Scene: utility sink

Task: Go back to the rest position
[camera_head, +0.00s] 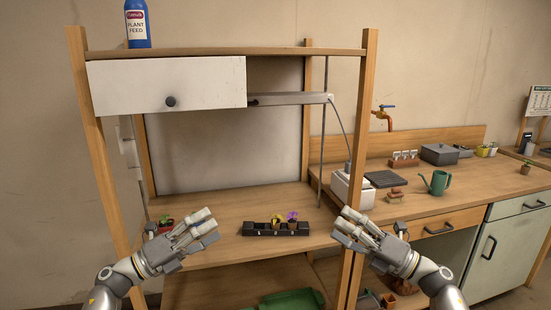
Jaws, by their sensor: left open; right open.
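My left gripper (196,226) is open and empty. It is in front of the wooden shelf's work surface at the left, near a small red pot with a green plant (165,225). My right gripper (345,225) is open and empty. It is in front of the shelf's right post, below the white box. A black tray (262,232) with a yellow and a purple flower in it sits on the work surface between the two grippers, apart from both.
The wooden frame's right post (362,130) stands close to my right gripper. A white drawer (165,85) hangs under the top shelf. A side counter (460,185) holds a green watering can (438,183) and a grey box (440,154). A green tray (293,299) is below.

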